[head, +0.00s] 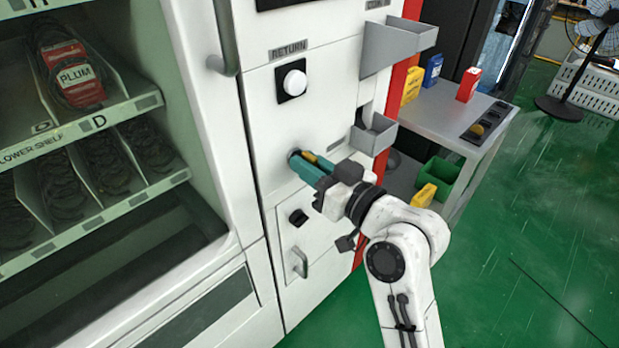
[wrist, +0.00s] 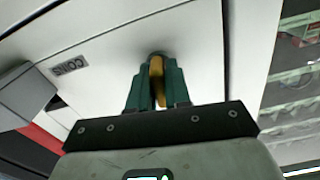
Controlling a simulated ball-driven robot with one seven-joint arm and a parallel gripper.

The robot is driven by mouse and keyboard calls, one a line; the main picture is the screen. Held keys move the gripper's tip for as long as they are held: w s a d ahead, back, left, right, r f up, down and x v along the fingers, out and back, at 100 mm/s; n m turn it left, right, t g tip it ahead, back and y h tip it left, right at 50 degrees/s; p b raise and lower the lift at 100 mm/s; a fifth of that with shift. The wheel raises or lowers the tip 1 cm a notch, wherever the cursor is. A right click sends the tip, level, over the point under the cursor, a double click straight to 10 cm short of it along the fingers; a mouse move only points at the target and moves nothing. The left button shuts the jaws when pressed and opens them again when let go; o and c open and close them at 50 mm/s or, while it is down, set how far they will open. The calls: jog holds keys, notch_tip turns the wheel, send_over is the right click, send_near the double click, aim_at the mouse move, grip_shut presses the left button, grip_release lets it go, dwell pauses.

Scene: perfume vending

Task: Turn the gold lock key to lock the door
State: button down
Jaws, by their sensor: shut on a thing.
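The gold lock key (wrist: 156,80) sits in the front panel of the white vending machine, between the two green fingers of my gripper (wrist: 156,88). In the head view my gripper (head: 301,160) reaches the panel below the white return button, and a bit of the gold key (head: 309,157) shows between its fingers. The gripper is shut on the key. The key's inner end and its keyhole are mostly hidden by the fingers. The machine's door panel (head: 262,150) looks flush with the body.
The white return button (head: 294,82) is above my gripper. Grey metal trays (head: 373,133) stick out to its right. A small handle (head: 300,262) is below. A grey side table (head: 440,125) with small boxes stands at right. Open green floor (head: 540,220) lies beyond.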

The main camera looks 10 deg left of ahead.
jog(key=shift+f+n+b, duration=0.2)
jog(key=shift+n+b, duration=0.45)
jog(key=shift+n, duration=0.15)
jog(key=c, duration=1.2)
grip_release()
jog(key=shift+r, duration=0.15)
jog(key=shift+o, duration=0.2)
jog(key=v, duration=1)
jog(key=shift+s+d, duration=0.25)
jog(key=shift+d, duration=0.05)
